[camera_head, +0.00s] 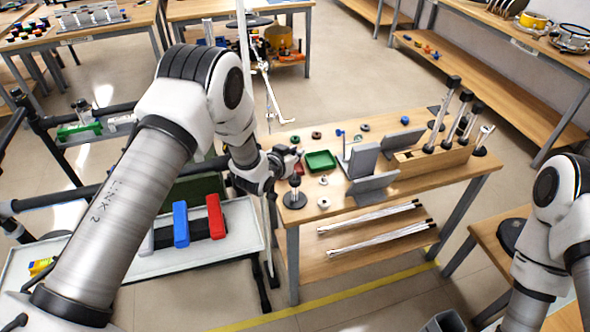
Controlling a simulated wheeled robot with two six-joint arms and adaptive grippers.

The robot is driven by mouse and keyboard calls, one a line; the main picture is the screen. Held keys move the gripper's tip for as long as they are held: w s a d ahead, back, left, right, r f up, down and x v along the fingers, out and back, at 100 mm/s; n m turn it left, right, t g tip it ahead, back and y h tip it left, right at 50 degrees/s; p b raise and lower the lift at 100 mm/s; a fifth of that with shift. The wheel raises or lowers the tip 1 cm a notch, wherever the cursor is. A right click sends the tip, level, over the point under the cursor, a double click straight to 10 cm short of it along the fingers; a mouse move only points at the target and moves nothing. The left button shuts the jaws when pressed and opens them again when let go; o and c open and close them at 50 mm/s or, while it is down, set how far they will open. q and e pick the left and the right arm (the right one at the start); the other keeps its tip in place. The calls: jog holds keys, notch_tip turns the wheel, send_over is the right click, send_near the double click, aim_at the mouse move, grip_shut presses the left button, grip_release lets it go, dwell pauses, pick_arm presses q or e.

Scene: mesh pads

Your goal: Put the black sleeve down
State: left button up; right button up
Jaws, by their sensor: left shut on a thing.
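My left gripper (290,163) is at the left end of the wooden table, low over its top. It is shut on the black sleeve, a small dark piece (294,181) that shows only partly at the fingertips. Just below it stands a round black base with a short post (294,200). The sleeve and the post overlap in this view, and I cannot tell whether they touch. My right arm is at the right edge, and its gripper does not show clearly.
On the table (413,187) are a green tray (321,161), grey angled plates (373,186), several small round pieces, and a wooden block (440,160) with upright black-topped rods. White rods (375,215) lie on the shelf below. A red block (215,216) and blue block (181,224) lie left.

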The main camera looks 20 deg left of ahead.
pick_arm(q)
jog(key=shift+r, duration=0.8)
jog(key=shift+w+d+r+b, duration=0.2)
jog(key=shift+d+b, duration=0.1)
jog(key=shift+b, duration=0.2)
jog(key=s+d+f+b, duration=0.3)
jog(key=s+d+f, duration=0.1)
jog(key=s, duration=0.4)
jog(key=s+a+r+n+y, duration=0.1)
jog(key=s+a+n+y, duration=0.1)
jog(key=s, duration=0.7)
jog(key=shift+a+r+y+b, duration=0.3)
jog(key=shift+a+b, duration=0.1)
jog(key=shift+a, duration=0.45)
